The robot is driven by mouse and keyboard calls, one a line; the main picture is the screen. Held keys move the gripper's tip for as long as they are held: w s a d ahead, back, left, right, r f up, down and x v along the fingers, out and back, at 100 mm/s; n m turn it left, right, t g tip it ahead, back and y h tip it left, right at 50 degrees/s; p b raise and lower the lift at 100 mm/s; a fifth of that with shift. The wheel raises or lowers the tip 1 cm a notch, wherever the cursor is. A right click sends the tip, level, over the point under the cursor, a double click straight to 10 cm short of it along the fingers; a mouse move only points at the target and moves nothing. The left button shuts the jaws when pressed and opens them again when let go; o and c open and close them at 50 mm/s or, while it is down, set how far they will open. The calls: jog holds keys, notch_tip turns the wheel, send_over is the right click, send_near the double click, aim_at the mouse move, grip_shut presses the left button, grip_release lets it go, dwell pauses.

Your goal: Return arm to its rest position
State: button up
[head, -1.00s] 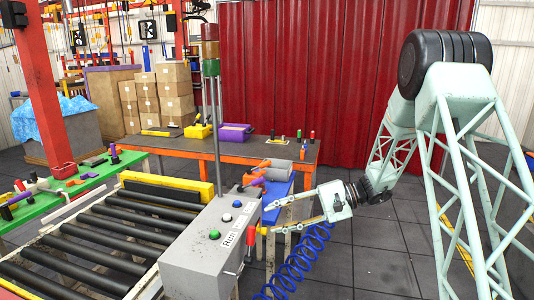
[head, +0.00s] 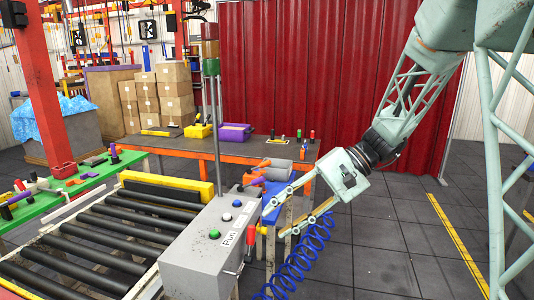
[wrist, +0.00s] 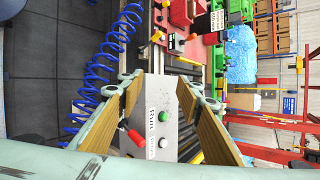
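My gripper (head: 292,212) is in the head view, right of the grey control box (head: 205,248). Its two fingers are spread apart with nothing between them. In the wrist view the two wood-toned fingers of my gripper (wrist: 170,98) frame the control box (wrist: 163,92) beyond them, with a clear gap between the tips. The box carries green, blue and white buttons on its top, a "Run" label and a red-handled lever (head: 250,236) on its right side. My arm comes down from the upper right of the head view.
A roller conveyor (head: 95,240) lies left of the box. A blue coiled hose (head: 305,262) hangs below my gripper. An orange-edged workbench (head: 200,148) with bins stands behind, before a red corrugated wall (head: 300,70). Open floor (head: 390,240) lies to the right.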

jog(key=s+d+r+n+t+h, duration=0.1)
jog(key=s+d, duration=0.4)
jog(key=s, duration=0.7)
jog(key=s+d+r+n+t+h, duration=0.1)
jog(key=s+d+r+h, duration=0.3)
jog(key=s, duration=0.8)
jog(key=s+d+r+t+h, duration=0.3)
jog(key=s+d+h, duration=0.2)
jog(key=s+d, duration=0.3)
jog(key=shift+s+d+r+n+t+b, duration=0.3)
jog(key=shift+s+n+b, duration=0.1)
jog(key=shift+s, duration=1.7)
jog(key=shift+c, duration=0.5)
